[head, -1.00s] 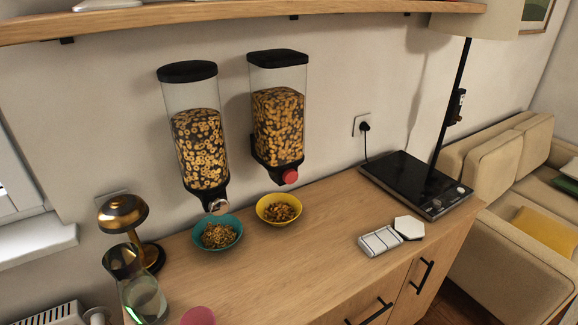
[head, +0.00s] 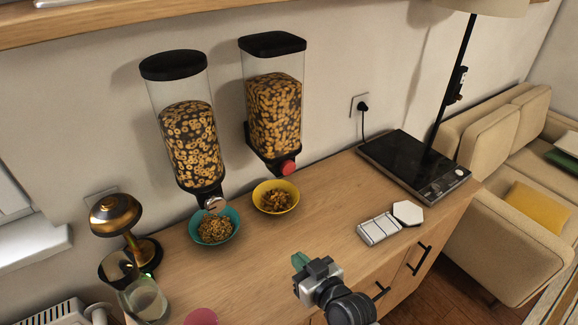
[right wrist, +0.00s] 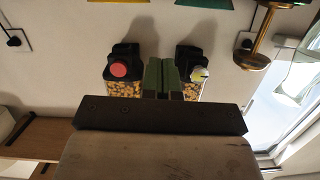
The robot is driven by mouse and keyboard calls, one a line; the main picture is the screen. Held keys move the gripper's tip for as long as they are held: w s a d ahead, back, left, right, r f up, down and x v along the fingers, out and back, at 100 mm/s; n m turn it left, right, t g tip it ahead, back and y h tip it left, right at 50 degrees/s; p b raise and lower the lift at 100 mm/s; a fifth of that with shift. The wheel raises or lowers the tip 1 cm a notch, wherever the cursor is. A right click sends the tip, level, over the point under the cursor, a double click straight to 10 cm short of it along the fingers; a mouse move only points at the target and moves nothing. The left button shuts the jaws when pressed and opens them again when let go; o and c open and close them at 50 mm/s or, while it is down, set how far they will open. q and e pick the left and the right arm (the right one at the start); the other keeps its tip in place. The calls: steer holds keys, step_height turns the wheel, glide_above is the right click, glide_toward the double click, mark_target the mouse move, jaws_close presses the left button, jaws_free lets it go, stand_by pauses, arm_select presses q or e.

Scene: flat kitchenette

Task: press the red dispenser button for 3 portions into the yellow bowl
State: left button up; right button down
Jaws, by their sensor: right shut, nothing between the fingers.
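The dispenser with the red button (head: 288,167) is the right one of two wall dispensers, filled with cereal rings (head: 275,110). The yellow bowl (head: 293,205) stands on the counter below it and holds some cereal. The red button also shows in the right wrist view (right wrist: 119,69), which is upside down, left of my fingers. The yellow bowl is cut by that view's top edge (right wrist: 178,3). My right gripper (head: 300,262) is shut and empty, over the front of the counter, apart from the button and bowl. My left gripper is out of view.
A brass lamp (head: 115,213) and a glass jug (head: 147,300) stand left. The counter between is clear.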

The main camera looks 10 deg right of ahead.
mark_target(288, 168)
steer(key=w+d+r+m+t+h, duration=0.6)
steer(key=w+r+m+t+h, duration=0.2)
steer(key=h, duration=0.4)
steer(key=shift+w+d+r+m+h, duration=0.3)
steer(key=shift+r+m+h, duration=0.1)
steer(key=shift+r+m, duration=0.4)
steer(key=shift+f, duration=0.1)
steer(key=shift+a, duration=0.1)
steer(key=w+a+b, duration=0.3)
steer(key=w+b, duration=0.1)
steer(key=w, duration=0.4)
steer(key=shift+w, duration=0.15)
stand_by(0.9)
